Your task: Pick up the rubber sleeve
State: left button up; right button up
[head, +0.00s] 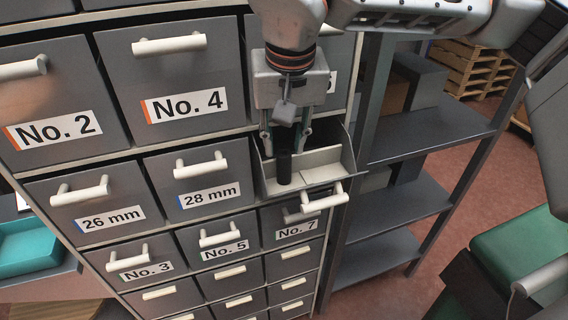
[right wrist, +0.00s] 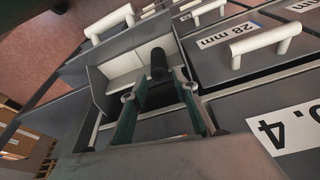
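The rubber sleeve looks to be the small black upright cylinder (head: 284,166) inside a pulled-out drawer (head: 325,172) of the grey cabinet. It also shows in the right wrist view (right wrist: 158,64), standing by the drawer's pale inner divider. My right gripper (head: 285,143) points down over this drawer. Its two fingers are spread apart, and in the right wrist view (right wrist: 157,88) the sleeve appears between and just beyond the fingertips. I cannot tell whether either finger touches it. The sleeve's upper end is partly hidden by the gripper in the head view. My left gripper is not in view.
Closed drawers with white handles surround the open one, labelled No. 4 (head: 187,104), 28 mm (head: 208,195) and No. 7 (head: 294,228) among others. The open drawer's walls stand close around the fingers. A grey shelf rack (head: 405,207) stands right; a teal bin (head: 30,245) sits left.

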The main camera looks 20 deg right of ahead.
jog(key=shift+x, duration=1.35)
jog(key=shift+s, duration=0.2)
grip_shut()
jog(key=shift+s+d+r, duration=0.1)
jog(key=shift+d+r, duration=0.15)
jog(key=shift+r, duration=0.05)
jog(key=s+d+r, duration=0.7)
jog(key=d, duration=0.4)
jog(key=shift+s+r, duration=0.2)
jog(key=shift+s, duration=0.15)
